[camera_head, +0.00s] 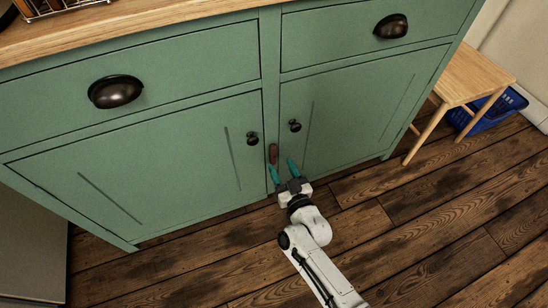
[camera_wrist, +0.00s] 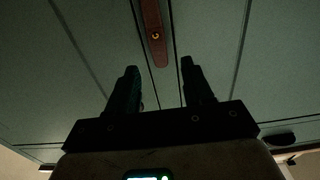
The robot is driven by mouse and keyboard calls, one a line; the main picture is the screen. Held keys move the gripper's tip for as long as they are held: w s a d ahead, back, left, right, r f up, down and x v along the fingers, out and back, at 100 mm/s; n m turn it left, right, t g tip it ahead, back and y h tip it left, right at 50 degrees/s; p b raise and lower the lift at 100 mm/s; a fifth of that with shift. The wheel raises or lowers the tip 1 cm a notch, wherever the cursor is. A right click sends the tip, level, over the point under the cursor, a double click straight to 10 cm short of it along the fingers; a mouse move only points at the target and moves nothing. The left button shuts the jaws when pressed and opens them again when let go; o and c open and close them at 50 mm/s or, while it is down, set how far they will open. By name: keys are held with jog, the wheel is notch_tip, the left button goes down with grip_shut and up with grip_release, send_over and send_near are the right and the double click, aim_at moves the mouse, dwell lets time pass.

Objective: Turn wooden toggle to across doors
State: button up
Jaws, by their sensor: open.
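The wooden toggle (camera_head: 273,153) is a small reddish-brown strip on the post between the two green cabinet doors. It stands upright, along the post, just below the height of the round door knobs. In the wrist view the toggle (camera_wrist: 152,34) hangs lengthwise at the top centre, with a brass screw in it. My gripper (camera_head: 283,168) has teal fingers, open and empty, pointing at the cabinet just below the toggle. In the wrist view my gripper's fingers (camera_wrist: 160,64) stand apart, with the toggle's lower end beyond and between their tips. No contact is visible.
The left door (camera_head: 150,170) and right door (camera_head: 350,105) look shut, each with a dark knob, the left (camera_head: 252,139) and right (camera_head: 295,125). Drawers with cup handles sit above. A wooden stool (camera_head: 465,80) and blue basket (camera_head: 490,110) stand at right. The floor in front is clear.

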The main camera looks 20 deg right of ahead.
aim_at(274, 152)
jog(key=shift+w+b, duration=0.65)
jog(key=shift+w, duration=2.1)
jog(key=shift+c, duration=0.2)
grip_shut()
